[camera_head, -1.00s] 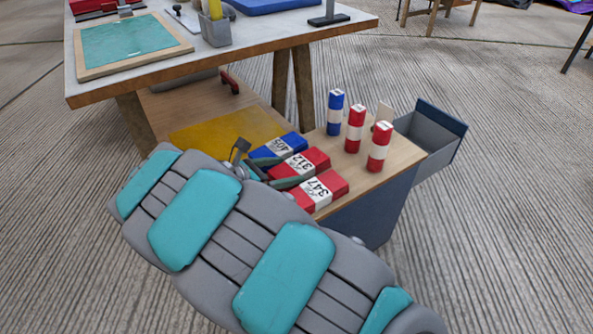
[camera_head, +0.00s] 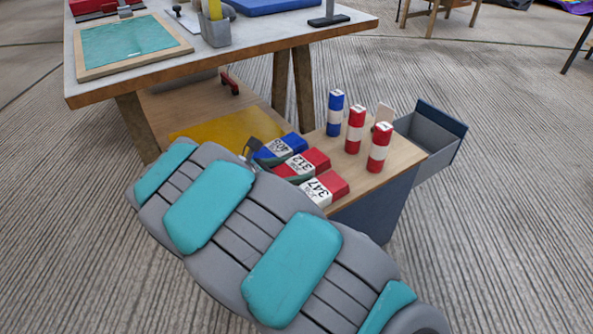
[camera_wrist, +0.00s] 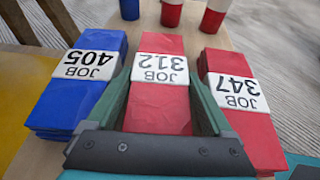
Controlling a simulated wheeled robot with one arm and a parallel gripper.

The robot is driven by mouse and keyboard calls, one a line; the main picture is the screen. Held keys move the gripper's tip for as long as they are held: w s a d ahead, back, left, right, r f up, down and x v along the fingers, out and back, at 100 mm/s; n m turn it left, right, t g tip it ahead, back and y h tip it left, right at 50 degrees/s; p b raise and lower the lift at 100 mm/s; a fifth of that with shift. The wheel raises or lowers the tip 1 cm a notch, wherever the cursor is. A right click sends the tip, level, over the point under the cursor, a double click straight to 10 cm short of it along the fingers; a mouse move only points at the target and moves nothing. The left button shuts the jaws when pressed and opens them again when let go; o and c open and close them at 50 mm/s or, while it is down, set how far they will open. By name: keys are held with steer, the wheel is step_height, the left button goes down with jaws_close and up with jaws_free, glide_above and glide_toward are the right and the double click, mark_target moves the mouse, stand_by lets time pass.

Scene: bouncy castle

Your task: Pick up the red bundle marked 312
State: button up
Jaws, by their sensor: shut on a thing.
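The red bundle marked 312 (camera_wrist: 160,112) lies between my gripper's two green fingers in the wrist view, its white label reading JOB 312. It also shows in the head view (camera_head: 318,158), between two other bundles. My gripper (camera_wrist: 163,88) is shut on it, one finger along each long side. In the head view my arm hides most of the gripper. I cannot tell whether the bundle touches the cabinet top below it.
A blue bundle marked 405 (camera_wrist: 82,90) lies close on the left and a red bundle marked 347 (camera_wrist: 243,110) close on the right. Blue (camera_head: 335,112) and red upright rolls (camera_head: 355,128) stand behind on the wooden top (camera_head: 400,158). A workbench (camera_head: 210,55) stands behind.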

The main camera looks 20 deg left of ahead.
steer(key=shift+c, duration=1.1)
